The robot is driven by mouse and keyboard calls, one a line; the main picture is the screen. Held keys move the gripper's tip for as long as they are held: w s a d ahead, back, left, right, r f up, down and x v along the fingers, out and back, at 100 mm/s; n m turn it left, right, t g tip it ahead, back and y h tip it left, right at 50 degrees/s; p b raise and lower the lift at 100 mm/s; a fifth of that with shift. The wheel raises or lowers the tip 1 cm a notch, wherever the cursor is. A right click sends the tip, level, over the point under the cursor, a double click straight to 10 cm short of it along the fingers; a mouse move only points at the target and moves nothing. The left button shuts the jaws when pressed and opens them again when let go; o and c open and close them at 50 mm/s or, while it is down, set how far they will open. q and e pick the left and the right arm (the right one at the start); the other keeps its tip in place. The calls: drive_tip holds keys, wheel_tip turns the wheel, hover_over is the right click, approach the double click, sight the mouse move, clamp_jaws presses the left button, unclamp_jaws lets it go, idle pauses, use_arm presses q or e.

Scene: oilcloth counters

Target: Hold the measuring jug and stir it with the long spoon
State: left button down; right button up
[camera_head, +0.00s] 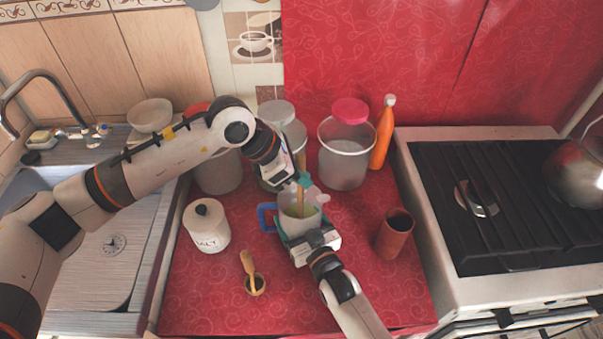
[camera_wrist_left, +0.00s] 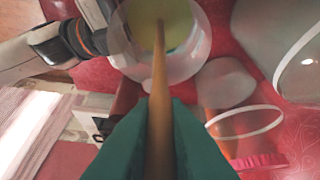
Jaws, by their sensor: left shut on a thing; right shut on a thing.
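The measuring jug (camera_head: 291,224) is whitish and see-through, with a blue handle at its left and yellow-green contents. It stands in the middle of the red counter. My right gripper (camera_head: 293,240) is shut on the jug's near side. My left gripper (camera_head: 304,181) is above the jug, shut on the long wooden spoon (camera_head: 300,201). In the left wrist view the spoon (camera_wrist_left: 160,90) runs from between the green fingers (camera_wrist_left: 160,140) down into the jug (camera_wrist_left: 120,45), its lower end in the contents. The spoon's top end is hidden.
Large clear canisters (camera_head: 345,165) and an orange bottle (camera_head: 383,135) stand behind. The stove (camera_head: 480,200) is at right.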

use_arm(q)
wheel_tip(320, 180, up, 19)
drive_tip(key=shift+f, duration=0.2)
idle(1.3)
idle(0.7)
use_arm(e)
drive_tip(key=o, duration=1.4)
drive_tip(key=v, duration=1.2)
drive_tip(key=shift+d, duration=0.1)
